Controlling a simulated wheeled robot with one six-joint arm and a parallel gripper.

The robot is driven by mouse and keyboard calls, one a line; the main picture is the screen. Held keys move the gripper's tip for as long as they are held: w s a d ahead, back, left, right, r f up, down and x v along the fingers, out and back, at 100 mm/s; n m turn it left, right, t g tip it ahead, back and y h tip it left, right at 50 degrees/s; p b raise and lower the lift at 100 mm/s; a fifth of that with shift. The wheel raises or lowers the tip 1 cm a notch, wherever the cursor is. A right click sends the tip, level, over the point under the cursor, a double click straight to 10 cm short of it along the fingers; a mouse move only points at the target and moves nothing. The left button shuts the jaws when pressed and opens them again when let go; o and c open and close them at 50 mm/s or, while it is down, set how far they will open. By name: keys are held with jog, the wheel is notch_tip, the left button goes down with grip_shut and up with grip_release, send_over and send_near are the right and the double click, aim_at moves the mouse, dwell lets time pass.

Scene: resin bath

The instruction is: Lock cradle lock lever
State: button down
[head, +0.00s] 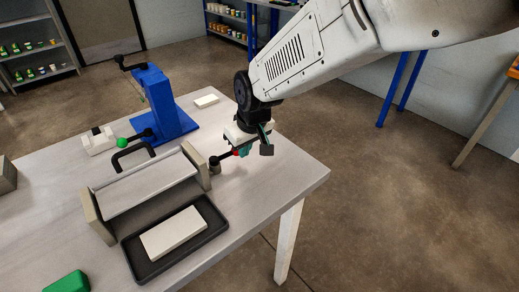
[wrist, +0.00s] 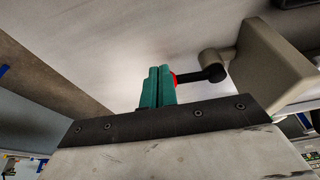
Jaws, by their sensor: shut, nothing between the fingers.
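The lock lever (head: 226,156) is a short black arm with a red tip, on a round pivot at the right end plate of the grey cradle (head: 97,217). In the wrist view the lever (wrist: 205,75) points left from its pivot, and its red tip is partly hidden by my fingers.
A black tray (head: 140,268) with a white block (head: 173,232) lies in front of the cradle. A black handle (head: 134,154) rises behind its pale panel. A blue stand (head: 161,100) is behind. The table's right corner (head: 300,178) is clear.

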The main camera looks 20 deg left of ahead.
jog(key=shift+w+a, duration=0.2)
jog(key=shift+w, duration=0.1)
dwell(0.4)
jog(key=shift+r, duration=0.1)
jog(key=d, duration=0.2)
jog(key=s+d+r, duration=0.1)
jog(key=d, duration=0.1)
jog(key=shift+d, duration=0.1)
jog(key=w+v, duration=0.1)
jog(key=v, duration=0.8)
jog(key=shift+s+r, duration=0.25)
jog(key=shift+r, duration=0.05)
jog(key=shift+d, duration=0.1)
